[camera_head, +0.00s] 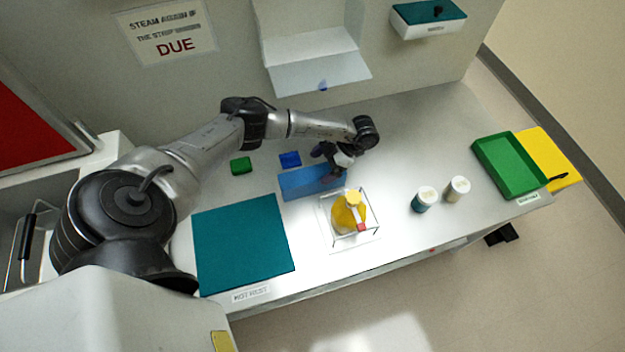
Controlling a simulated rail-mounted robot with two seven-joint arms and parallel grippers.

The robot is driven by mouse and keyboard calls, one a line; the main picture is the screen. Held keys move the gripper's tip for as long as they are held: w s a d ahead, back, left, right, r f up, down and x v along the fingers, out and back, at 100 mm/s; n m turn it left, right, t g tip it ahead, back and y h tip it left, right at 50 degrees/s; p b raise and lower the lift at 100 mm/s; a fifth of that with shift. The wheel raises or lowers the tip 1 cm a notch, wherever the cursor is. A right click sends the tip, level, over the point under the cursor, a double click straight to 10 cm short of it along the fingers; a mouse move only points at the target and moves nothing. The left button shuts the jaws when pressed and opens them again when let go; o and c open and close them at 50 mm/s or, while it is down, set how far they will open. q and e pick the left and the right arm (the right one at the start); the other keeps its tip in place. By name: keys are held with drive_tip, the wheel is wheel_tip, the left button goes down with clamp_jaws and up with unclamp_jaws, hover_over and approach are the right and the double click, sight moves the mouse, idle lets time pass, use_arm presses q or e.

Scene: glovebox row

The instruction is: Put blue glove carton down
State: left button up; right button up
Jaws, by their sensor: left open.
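The blue glove carton (302,184) is a flat, light-blue box on the grey-white bench, behind the wire stand. My left gripper (332,171) is at the carton's right end, with its jaws open. The gripper covers part of that end, and I cannot tell whether a finger touches the carton. My right gripper is out of view.
A teal mat (243,243) lies front left. Small green (241,166) and dark-blue (290,159) boxes lie behind. A yellow bottle (346,215) sits in a wire stand. Two white-capped jars (425,197) and a green tray (510,165) are to the right.

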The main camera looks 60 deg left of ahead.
sight(312, 174)
use_arm(q)
drive_tip(key=shift+x, duration=2.3)
drive_tip(key=shift+d, duration=0.1)
drive_tip(key=shift+r, duration=0.1)
drive_tip(key=c, duration=1.4)
